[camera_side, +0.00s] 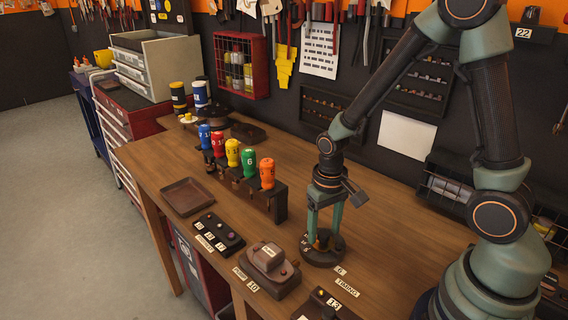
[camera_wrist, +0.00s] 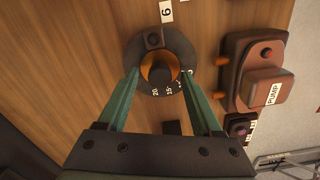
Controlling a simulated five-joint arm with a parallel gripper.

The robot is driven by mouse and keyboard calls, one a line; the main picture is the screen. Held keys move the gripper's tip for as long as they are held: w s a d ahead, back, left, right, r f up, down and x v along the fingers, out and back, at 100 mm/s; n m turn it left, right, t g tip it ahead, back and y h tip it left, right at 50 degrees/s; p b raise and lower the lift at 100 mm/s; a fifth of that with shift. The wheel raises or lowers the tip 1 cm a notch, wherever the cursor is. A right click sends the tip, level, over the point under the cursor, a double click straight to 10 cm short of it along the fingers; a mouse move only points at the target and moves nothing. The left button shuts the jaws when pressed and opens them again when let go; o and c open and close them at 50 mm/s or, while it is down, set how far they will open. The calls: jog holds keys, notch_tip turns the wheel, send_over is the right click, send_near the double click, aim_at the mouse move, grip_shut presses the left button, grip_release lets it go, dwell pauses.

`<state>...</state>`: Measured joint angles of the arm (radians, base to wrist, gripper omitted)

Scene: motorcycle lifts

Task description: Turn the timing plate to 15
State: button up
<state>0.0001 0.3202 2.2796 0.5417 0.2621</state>
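The timing plate (camera_wrist: 185,48) is a dark round disc on the bench with white numbers, 20 and 15 among them, along its lower edge in the wrist view. My gripper (camera_wrist: 160,74) points down over the plate, with one green finger on each side of the knob. The fingers look spread wider than the knob, with small gaps. I cannot make out a pointer mark.
A brown PUMP unit (camera_side: 270,262) stands close to the plate. A dark switch block (camera_side: 218,234), a brown tray (camera_side: 187,197) and a rack of coloured numbered handles (camera_side: 233,152) lie farther left. Bare wooden bench (camera_side: 395,238) lies right of the plate.

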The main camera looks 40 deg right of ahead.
notch_tip(320, 180, up, 12)
dwell(0.6)
jog(key=shift+r, duration=0.1)
notch_tip(320, 180, up, 8)
jog(key=n+t, duration=0.2)
jog(key=t, duration=0.3)
send_over(324, 232)
jog(key=s, duration=0.3)
jog(key=shift+s+r+n+t, duration=0.3)
jog(key=shift+r+n, duration=0.1)
jog(key=shift+n, duration=0.1)
